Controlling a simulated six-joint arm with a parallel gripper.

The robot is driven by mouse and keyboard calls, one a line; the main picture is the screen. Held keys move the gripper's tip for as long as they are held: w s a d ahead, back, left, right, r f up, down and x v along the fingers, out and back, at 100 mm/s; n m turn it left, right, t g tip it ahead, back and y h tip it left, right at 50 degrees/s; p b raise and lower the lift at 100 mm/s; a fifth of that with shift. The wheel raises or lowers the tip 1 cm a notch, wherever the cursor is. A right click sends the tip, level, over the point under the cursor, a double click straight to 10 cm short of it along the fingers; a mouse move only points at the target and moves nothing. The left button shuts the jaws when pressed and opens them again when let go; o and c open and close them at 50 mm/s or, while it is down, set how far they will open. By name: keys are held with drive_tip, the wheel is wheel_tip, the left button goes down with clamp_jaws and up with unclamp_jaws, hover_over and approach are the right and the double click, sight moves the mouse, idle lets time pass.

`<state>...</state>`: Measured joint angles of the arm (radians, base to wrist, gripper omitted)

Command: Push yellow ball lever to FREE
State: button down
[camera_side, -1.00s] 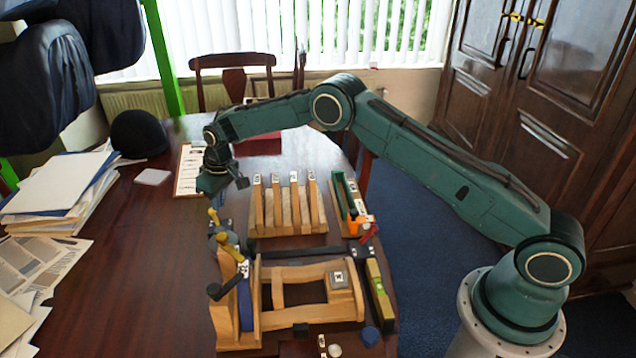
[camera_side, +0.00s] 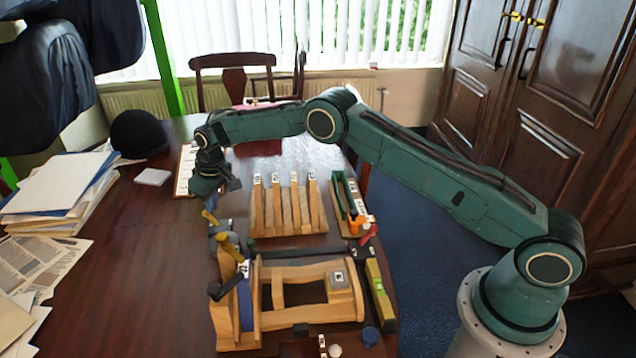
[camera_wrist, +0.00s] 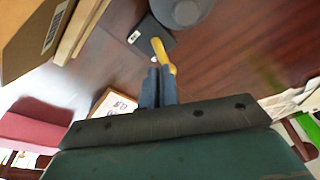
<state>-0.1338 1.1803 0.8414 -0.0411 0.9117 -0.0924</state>
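The yellow lever (camera_side: 209,217) stands at the left end of the bench fixtures, by a blue-grey fitting (camera_side: 223,226). In the wrist view the yellow lever (camera_wrist: 164,55) lies just beyond my fingertips, beside a dark block with a white label (camera_wrist: 135,37). My gripper (camera_side: 212,197) is just above the lever in the side view. In the wrist view my gripper's fingers (camera_wrist: 158,72) are together with nothing visible between them. I cannot tell whether they touch the lever. The FREE mark cannot be read.
A second yellow handle (camera_side: 232,252) is on the wooden saddle fixture (camera_side: 300,274). A slotted wooden rack (camera_side: 289,222) stands to the right of my gripper. Papers (camera_side: 60,185) lie at the far left. The tabletop (camera_side: 150,250) between is clear.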

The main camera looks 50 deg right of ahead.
drive_tip(key=shift+s+d+f, duration=0.3)
drive_tip(key=shift+s+f, duration=0.15)
drive_tip(key=shift+f, duration=0.05)
drive_tip(key=shift+s+d, duration=0.2)
drive_tip(key=shift+d, duration=0.05)
drive_tip(key=shift+s+d, duration=0.1)
drive_tip(key=shift+r, duration=0.1)
drive_tip(key=w+v, duration=0.1)
drive_tip(key=v, duration=0.6)
drive_tip(key=shift+w+a+r, duration=0.3)
drive_tip(key=shift+w+a, duration=0.1)
drive_tip(key=shift+w, duration=0.05)
idle(0.3)
